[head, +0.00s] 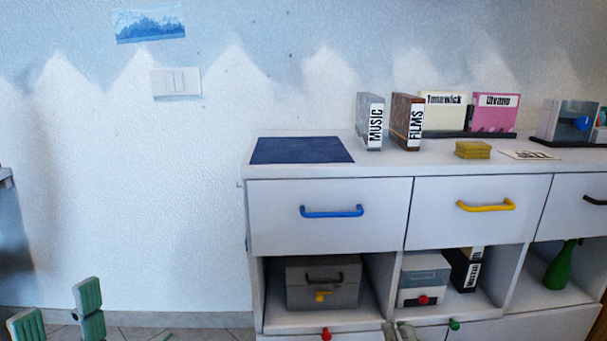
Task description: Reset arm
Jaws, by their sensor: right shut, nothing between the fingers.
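My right gripper (398,331) shows only its fingertips at the bottom edge, in front of the lower drawers. The fingers are shut with nothing between them, and the rest of that arm is out of view. My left gripper (57,315) is at the bottom left corner, its green ribbed finger pads wide apart and empty. It is over the floor, left of the white cabinet (280,214). Both grippers are low in the picture and apart from the objects on the cabinet top.
On the cabinet top are a blue mat (301,150), a MUSIC box (370,121), a FILMS box (407,120) and a yellow stack (473,150). Open compartments below hold a grey box (322,285), a white box (424,278) and a green bottle (560,268). Handles stick out from the drawers.

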